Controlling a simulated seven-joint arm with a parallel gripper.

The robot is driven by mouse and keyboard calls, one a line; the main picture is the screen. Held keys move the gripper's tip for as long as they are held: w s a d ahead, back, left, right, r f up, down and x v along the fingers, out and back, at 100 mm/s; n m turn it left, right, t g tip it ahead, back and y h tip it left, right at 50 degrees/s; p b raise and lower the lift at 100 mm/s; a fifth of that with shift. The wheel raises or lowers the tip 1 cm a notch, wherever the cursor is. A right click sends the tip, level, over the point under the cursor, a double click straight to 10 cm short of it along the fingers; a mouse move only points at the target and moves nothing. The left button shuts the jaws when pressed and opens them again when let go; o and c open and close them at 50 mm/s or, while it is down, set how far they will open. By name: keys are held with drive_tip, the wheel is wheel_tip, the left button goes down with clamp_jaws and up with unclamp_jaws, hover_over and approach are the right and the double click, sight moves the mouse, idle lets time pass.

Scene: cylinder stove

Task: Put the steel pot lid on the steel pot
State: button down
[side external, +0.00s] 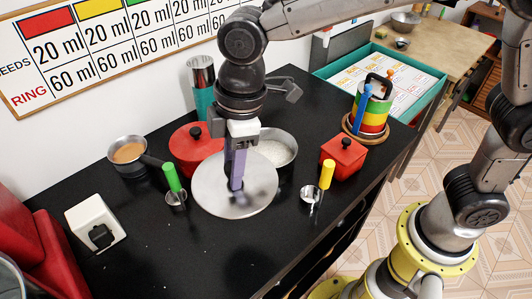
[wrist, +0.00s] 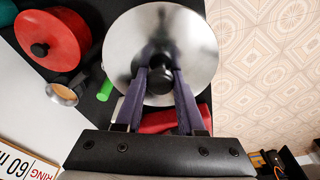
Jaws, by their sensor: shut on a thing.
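The steel pot lid (side external: 218,198) is a wide, shiny round disc, roughly level. My gripper (side external: 237,186) points down and is shut on the lid's dark knob. In the wrist view the lid (wrist: 195,35) fills the upper middle, with the purple fingers of my gripper (wrist: 160,75) around the knob. The steel pot (side external: 279,150) stands behind and right of the lid in the side view, with pale contents. My gripper and the lid hide part of the pot. I cannot make out the pot in the wrist view.
A red round pot (side external: 190,150), a pan of brown liquid (side external: 128,153) and a green-handled cup (side external: 173,180) stand left of the lid. A yellow-handled cup (side external: 325,178) and a red square box (side external: 343,158) stand right. The black counter's front (side external: 215,255) is mostly clear.

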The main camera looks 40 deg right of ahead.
sight(227, 167)
wheel_tip(227, 167, up, 6)
drive_tip(key=shift+f, duration=0.1)
drive_tip(key=s+d+m, duration=0.2)
drive_tip(key=d+m, duration=0.2)
drive_tip(key=d, duration=1.8)
drive_tip(key=w+a+f, duration=0.1)
drive_tip(key=w+f, duration=0.5)
drive_tip(key=f, duration=0.3)
drive_tip(key=w+a+f, duration=0.2)
drive_tip(key=w+f, duration=0.5)
drive_tip(key=f, duration=0.2)
drive_tip(key=shift+w+f, duration=0.15)
drive_tip(key=shift+f, duration=0.1)
drive_tip(key=shift+f, duration=0.1)
